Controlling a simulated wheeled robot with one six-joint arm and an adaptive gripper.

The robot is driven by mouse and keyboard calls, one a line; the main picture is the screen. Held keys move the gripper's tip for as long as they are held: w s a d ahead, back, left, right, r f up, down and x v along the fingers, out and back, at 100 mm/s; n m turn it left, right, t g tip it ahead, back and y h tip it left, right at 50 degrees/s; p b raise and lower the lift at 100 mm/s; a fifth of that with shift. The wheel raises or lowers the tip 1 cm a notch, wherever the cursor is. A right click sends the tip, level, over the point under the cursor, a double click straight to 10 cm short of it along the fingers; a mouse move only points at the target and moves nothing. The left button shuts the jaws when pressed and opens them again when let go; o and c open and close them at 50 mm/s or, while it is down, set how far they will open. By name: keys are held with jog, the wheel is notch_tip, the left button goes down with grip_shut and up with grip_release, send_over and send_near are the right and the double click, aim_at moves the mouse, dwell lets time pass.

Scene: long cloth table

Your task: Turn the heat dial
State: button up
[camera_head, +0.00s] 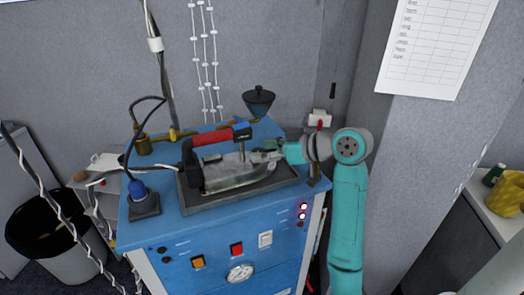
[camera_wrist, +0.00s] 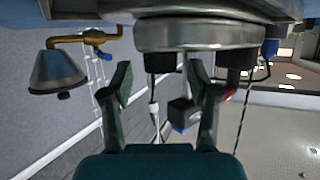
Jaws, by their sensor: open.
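The iron (camera_head: 222,176) has a silver body and a red and black handle, and lies on a dark tray (camera_head: 192,208) on the blue station. A blue cap (camera_head: 242,130) sits at the handle's right end. My gripper (camera_head: 266,152) reaches in from the right, close to the iron's right end. In the wrist view my gripper (camera_wrist: 158,82) has its fingers apart, with rounded metal (camera_wrist: 200,36) just beyond them. A dark part with a blue end (camera_wrist: 182,112) appears between the fingers, at unclear depth. I cannot single out the heat dial with certainty.
The blue station (camera_head: 215,232) has a round gauge (camera_head: 240,273), a red button (camera_head: 237,249) and an orange button (camera_head: 198,262) on its front. A dark funnel (camera_head: 258,101) stands behind my gripper. A cable hangs at the left; a grey partition stands behind.

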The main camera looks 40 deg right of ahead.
jog(key=shift+w+a+f, duration=0.15)
jog(key=shift+w+f, duration=0.1)
jog(key=shift+w, duration=0.2)
grip_shut()
jog(key=shift+a+m+h, duration=0.1)
jog(key=shift+m+h, duration=0.3)
jog(key=shift+h, duration=0.1)
jog(key=m+h, duration=0.4)
jog(key=h, duration=0.1)
jog(key=shift+a, duration=0.35)
jog(key=shift+m+g+h, duration=0.6)
jog(key=shift+m+h, duration=1.6)
jog(key=shift+h, duration=0.1)
jog(key=shift+m+h, duration=0.3)
